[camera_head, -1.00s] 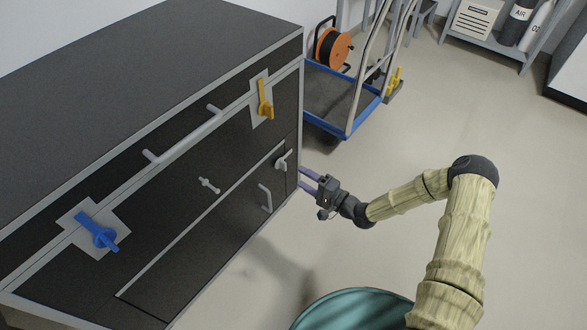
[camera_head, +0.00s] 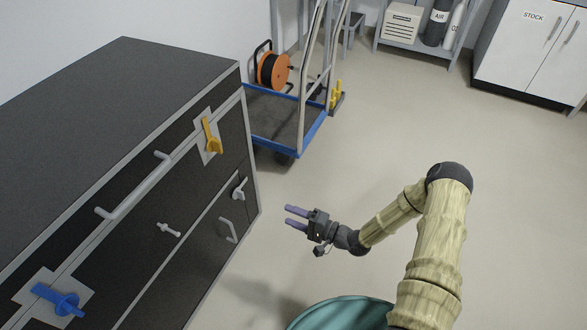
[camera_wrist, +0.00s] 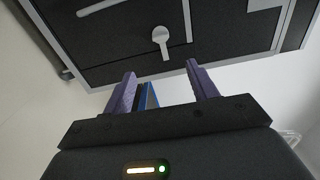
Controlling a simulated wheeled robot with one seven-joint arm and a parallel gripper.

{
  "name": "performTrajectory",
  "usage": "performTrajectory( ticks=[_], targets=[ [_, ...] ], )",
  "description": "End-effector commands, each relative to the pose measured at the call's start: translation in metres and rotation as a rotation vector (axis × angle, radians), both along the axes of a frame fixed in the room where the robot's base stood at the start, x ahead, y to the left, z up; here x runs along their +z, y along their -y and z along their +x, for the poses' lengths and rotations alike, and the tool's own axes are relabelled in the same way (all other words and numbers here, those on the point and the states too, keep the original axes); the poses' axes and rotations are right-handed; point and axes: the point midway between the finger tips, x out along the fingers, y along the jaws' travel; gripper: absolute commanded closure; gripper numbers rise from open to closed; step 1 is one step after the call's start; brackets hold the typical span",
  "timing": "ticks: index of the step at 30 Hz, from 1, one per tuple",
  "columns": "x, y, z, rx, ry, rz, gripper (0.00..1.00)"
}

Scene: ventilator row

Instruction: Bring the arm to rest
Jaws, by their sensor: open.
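My gripper (camera_head: 295,217) is in the head view, to the right of the dark cabinet and apart from it. Its two purple fingers are spread with nothing between them. My arm is bent at the elbow and reaches left toward the cabinet. In the wrist view the open fingers (camera_wrist: 162,88) point at the cabinet front (camera_wrist: 110,45), where a grey handle (camera_wrist: 161,40) shows beyond them.
The dark cabinet (camera_head: 120,90) carries a blue latch (camera_head: 58,300), a yellow latch (camera_head: 211,135) and grey handles. A blue trolley (camera_head: 285,130) with an orange reel (camera_head: 272,70) stands behind. White cupboards (camera_head: 530,50) are at the back right. The floor (camera_head: 380,150) between is clear.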

Motion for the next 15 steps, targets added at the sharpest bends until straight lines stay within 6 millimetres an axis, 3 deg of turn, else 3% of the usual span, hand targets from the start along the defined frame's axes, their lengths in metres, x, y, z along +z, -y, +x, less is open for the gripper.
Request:
performTrajectory(
  ticks=[8,15],
  targets=[
    [0.001,0.001,0.002,0.003,0.006,-0.038,0.42],
    [0.008,0.017,0.018,0.015,0.055,-0.34,0.42]
  ],
)
